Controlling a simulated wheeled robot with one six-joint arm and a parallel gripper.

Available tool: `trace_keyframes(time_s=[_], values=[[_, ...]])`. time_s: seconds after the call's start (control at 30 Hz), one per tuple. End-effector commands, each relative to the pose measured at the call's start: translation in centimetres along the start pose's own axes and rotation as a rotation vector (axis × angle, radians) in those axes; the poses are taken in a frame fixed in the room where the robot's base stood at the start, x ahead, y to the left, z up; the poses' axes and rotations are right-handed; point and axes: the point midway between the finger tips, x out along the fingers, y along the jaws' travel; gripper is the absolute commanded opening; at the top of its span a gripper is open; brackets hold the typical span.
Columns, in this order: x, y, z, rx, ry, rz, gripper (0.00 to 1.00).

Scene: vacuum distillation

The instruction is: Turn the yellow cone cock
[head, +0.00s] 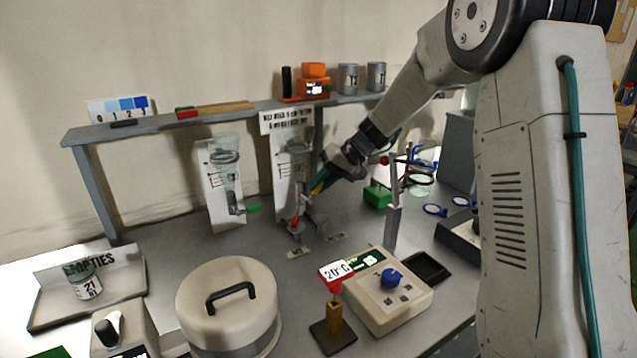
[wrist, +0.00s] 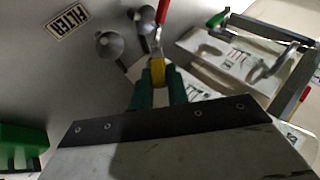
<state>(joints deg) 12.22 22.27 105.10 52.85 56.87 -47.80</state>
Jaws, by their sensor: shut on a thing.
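The yellow cone cock (wrist: 158,74) sits between the two green fingertips of my gripper (wrist: 159,88) in the wrist view. My gripper is shut on it. A pale stem with a red end (wrist: 162,12) lies just beyond the yellow part. In the head view my gripper (head: 316,190) reaches in from the right, in front of the rear glass funnel (head: 299,150) and its white backing panel. The yellow part is small there and partly covered by the fingers, so its angle is hard to tell.
A second glass funnel (head: 226,175) with a green handle (head: 253,208) stands to the left. A metal stand (head: 393,225) rises right of my gripper. A control box (head: 388,290) and a lidded round pot (head: 228,300) stand in front. A grey shelf (head: 170,125) runs behind.

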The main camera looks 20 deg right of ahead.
Motion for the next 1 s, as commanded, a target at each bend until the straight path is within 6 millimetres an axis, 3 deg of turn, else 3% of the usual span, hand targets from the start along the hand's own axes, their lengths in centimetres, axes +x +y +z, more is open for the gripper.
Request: trace_keyframes(time_s=[0.23, 0.27, 0.33, 0.67, 1.0], values=[[0.0, 0.1, 0.0, 0.001, 0.0, -0.001, 0.0], [0.0, 0.1, 0.0, 0.001, 0.0, -0.001, 0.19], [0.0, 0.1, 0.0, 0.001, 0.0, -0.001, 0.38], [-0.3, 0.0, 0.0, 0.0, 0.001, 0.0, 0.38], [-5.5, 0.1, 0.0, 0.001, 0.002, 0.0, 0.38]])
